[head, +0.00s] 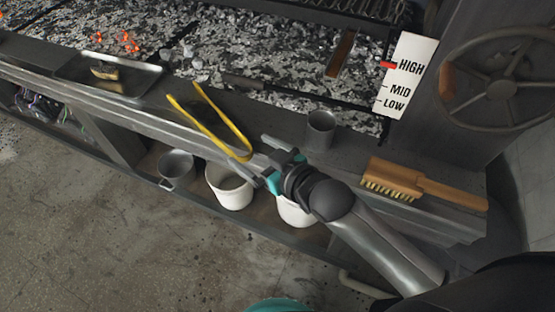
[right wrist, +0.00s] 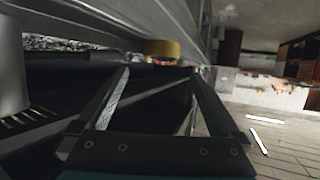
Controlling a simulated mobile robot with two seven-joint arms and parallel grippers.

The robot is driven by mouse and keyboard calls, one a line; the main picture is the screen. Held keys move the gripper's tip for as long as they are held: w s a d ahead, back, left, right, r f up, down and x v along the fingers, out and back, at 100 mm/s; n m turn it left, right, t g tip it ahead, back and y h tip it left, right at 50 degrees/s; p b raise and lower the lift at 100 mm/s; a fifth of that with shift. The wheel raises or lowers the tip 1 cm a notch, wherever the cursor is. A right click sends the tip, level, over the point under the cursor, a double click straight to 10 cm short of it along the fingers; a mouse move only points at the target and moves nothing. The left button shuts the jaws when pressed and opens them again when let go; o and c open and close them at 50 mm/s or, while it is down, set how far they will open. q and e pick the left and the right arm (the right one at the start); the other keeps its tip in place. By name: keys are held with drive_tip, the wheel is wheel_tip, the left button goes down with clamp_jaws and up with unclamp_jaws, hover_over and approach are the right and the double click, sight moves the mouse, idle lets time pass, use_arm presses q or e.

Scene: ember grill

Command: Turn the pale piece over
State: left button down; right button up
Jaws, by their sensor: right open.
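A brown, flat piece (head: 341,54) lies on the grill over the ash-grey coals. A small tan piece (head: 105,73) lies on a dark tray (head: 130,84) at the left. I cannot tell which is the pale piece. Yellow-edged tongs (head: 201,92) lie on the front ledge, their bend toward me. My right gripper (head: 248,152) is open and empty by that bend. In the right wrist view a yellow part (right wrist: 162,48), probably the tongs' bend, shows ahead between the fingertips (right wrist: 160,73), apart from them. My left gripper is out of view.
A grey metal cup (head: 321,130) and a wooden brush (head: 393,180) stand and lie right of the gripper. A HIGH-MID-LOW sign (head: 408,75) and a handwheel (head: 500,90) are at the right. White pots (head: 230,188) sit on the shelf below.

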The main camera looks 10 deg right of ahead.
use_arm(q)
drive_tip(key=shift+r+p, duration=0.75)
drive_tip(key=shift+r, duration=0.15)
use_arm(e)
drive_tip(key=v, duration=0.8)
drive_tip(key=shift+s+d, duration=0.15)
drive_tip(key=shift+s, duration=0.05)
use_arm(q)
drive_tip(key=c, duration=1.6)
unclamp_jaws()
